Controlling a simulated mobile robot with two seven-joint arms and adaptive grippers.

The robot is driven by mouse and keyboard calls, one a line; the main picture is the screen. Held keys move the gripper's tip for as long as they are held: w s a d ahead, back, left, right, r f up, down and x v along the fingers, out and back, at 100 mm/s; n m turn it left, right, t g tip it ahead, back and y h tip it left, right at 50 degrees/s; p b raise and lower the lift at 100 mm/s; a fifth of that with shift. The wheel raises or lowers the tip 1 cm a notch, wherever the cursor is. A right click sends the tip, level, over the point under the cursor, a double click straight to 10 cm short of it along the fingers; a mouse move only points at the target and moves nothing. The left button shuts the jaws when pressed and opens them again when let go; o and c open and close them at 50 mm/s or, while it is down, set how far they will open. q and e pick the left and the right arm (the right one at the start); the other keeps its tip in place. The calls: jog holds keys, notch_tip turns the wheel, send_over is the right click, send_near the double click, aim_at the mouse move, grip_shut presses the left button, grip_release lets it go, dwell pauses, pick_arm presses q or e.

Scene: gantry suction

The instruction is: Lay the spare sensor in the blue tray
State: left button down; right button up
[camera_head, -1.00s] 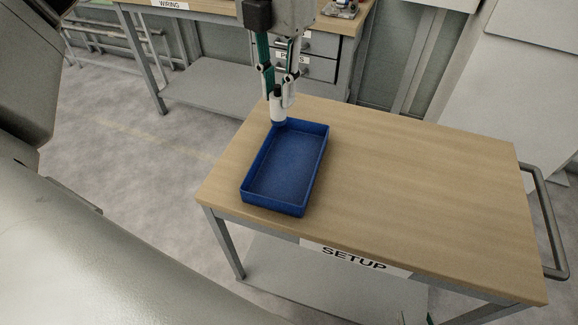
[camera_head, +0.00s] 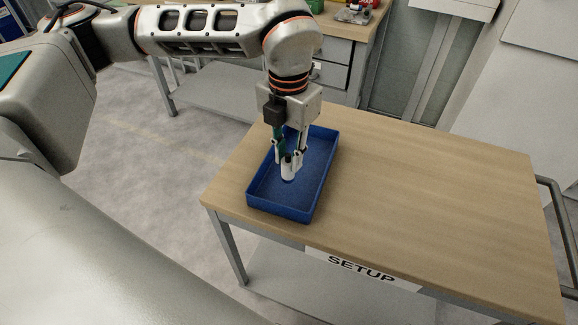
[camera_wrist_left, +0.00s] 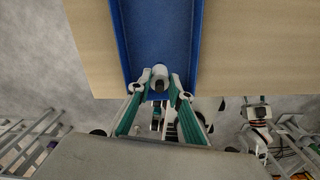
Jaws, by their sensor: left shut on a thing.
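The spare sensor (camera_head: 288,171), a small white cylinder with a dark top, is held upright in my left gripper (camera_head: 288,155). The gripper is shut on it, with a finger on either side. The blue tray (camera_head: 279,211) is an open, shallow, empty box on the left part of the wooden cart top. In the head view the sensor shows against the tray's inside; its height above the floor is hard to tell. The left wrist view shows the sensor (camera_wrist_left: 160,76) between the fingertips near one end of the tray (camera_wrist_left: 120,35). My right gripper is not in view.
The cart top (camera_head: 430,205) right of the tray is bare. A SETUP label (camera_head: 362,268) is on its front edge. A second bench (camera_head: 345,40) with drawers stands behind, with small items on it. A rail handle (camera_head: 560,230) is at the cart's right end.

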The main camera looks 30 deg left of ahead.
aim_at(289, 160)
pick_arm(q)
jog(key=shift+f, duration=2)
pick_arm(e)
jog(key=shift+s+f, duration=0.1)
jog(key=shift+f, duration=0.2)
pick_arm(q)
jog(key=shift+f, duration=0.15)
jog(key=c, duration=1.8)
grip_release()
jog(key=shift+c, duration=0.2)
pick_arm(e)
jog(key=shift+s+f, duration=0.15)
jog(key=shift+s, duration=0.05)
pick_arm(q)
notch_tip(289, 160, up, 12)
jog(key=shift+f+p, duration=0.25)
jog(key=shift+p, duration=0.1)
jog(key=shift+r, duration=0.45)
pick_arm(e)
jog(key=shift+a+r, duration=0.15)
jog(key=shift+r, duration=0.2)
